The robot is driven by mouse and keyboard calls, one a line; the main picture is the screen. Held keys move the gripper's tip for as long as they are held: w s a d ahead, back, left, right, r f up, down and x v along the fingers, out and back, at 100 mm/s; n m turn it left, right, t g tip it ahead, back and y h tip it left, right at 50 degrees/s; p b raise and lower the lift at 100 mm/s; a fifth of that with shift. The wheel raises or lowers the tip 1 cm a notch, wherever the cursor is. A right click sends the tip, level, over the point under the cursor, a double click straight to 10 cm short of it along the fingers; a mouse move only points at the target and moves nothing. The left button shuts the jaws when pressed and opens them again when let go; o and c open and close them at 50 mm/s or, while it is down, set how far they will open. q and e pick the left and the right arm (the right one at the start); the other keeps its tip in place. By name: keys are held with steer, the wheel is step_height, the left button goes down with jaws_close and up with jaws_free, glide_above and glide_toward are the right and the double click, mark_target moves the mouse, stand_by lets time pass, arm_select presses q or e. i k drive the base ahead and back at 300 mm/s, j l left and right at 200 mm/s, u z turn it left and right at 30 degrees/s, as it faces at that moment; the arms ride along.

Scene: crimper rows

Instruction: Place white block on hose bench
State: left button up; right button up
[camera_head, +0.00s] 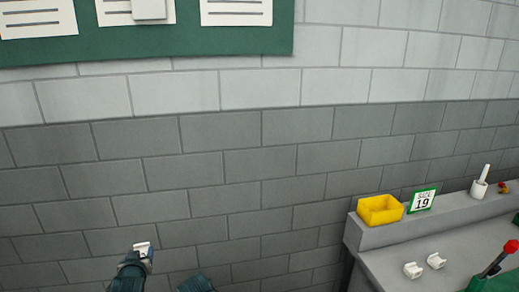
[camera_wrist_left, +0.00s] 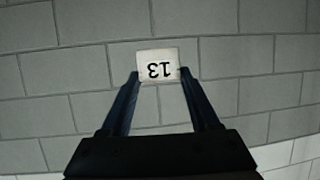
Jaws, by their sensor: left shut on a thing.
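My left gripper (camera_head: 143,254) is at the bottom left of the head view, in front of the grey wall and away from the bench. It is shut on a white block (camera_head: 141,245). In the left wrist view the block (camera_wrist_left: 158,63) sits between the two fingertips (camera_wrist_left: 159,74) and shows a dark "13" upside down. A grey bench (camera_head: 395,263) stands at the lower right of the head view; I cannot tell whether it is the hose bench. My right gripper does not show.
A green board (camera_head: 190,42) hangs on the wall. A dark part of mine shows at bottom centre.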

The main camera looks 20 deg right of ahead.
mark_target(468, 253)
steer(key=i+z, duration=0.2)
steer(key=z, duration=0.4)
steer(key=i+j+z, duration=0.1)
steer(key=z, duration=0.45)
steer(key=i+j+z, duration=0.2)
steer(key=z, duration=0.4)
steer(key=i+j+z, duration=0.1)
steer(key=z, duration=0.45)
steer(key=j+z, duration=0.4)
steer(key=z, duration=0.2)
steer(key=j+z, duration=0.25)
steer(key=z, duration=0.35)
steer(key=j+z, duration=0.3)
steer(key=z, duration=0.25)
steer(key=k+j+z, duration=0.1)
steer(key=j+z, duration=0.15)
steer(key=z, duration=0.35)
steer(key=i+j, duration=0.1)
steer(key=j, duration=0.25)
steer(key=i+j, duration=0.1)
steer(key=j, duration=0.2)
steer(key=i+j, duration=0.1)
steer(key=j, duration=0.25)
steer(key=i+j, duration=0.15)
steer(key=j, duration=0.15)
